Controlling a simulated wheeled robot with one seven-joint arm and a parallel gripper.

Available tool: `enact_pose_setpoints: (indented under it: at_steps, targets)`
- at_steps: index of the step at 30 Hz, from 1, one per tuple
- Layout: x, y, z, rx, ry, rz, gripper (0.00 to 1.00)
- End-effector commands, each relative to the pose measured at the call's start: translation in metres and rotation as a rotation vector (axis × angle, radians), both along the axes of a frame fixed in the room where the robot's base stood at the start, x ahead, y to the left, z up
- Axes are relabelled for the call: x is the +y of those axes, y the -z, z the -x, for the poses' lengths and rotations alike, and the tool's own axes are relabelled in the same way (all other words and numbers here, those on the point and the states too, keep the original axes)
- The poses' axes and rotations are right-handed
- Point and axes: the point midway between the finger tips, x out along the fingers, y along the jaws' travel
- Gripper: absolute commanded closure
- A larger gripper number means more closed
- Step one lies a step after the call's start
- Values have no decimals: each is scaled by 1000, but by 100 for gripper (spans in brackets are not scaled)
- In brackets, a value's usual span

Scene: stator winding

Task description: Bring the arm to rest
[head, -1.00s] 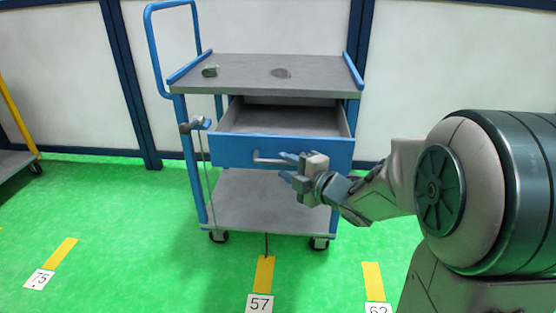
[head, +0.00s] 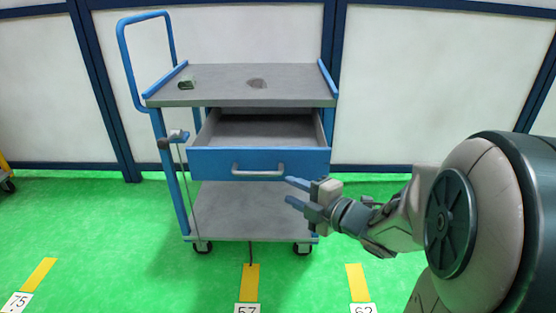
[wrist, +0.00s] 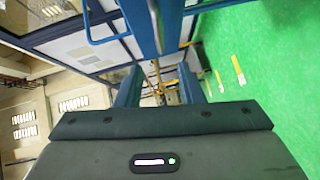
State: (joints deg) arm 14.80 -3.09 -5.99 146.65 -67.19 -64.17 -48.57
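My gripper (head: 294,192) is in front of the cart's right side in the head view. Its two blue fingers stand apart with nothing visible between them. The wrist view also shows the two fingers (wrist: 160,87) spread wide with open space between. The blue-grey cart (head: 250,93) has its drawer (head: 210,161) pulled open; the drawer looks empty. The drawer's grey handle (head: 258,172) is just left of the fingertips, and a gap shows between them in the head view.
A small green object (head: 187,85) and a dark flat patch (head: 257,83) are on the cart's top. The lower shelf (head: 245,210) is bare. Green floor with yellow marks and numbered cards, such as card 57 (head: 247,308), lies clear in front. White wall panels stand behind.

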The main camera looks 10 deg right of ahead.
Motion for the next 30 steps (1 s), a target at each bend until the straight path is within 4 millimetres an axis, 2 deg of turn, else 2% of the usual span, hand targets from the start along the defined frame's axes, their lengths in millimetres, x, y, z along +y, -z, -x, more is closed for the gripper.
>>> enact_pose_setpoints:
  at_steps: [5, 11, 16, 23, 30]
  targets:
    - [-7, -21, -7, 41, 73, -5, 66]
    - [-38, -72, -20, 197, 343, -67, 66]
    - [-65, -110, -15, 361, 599, -181, 66]
    - [-87, -155, 16, 604, 921, -383, 66]
    - [-79, -199, 72, 898, 1212, -615, 66]
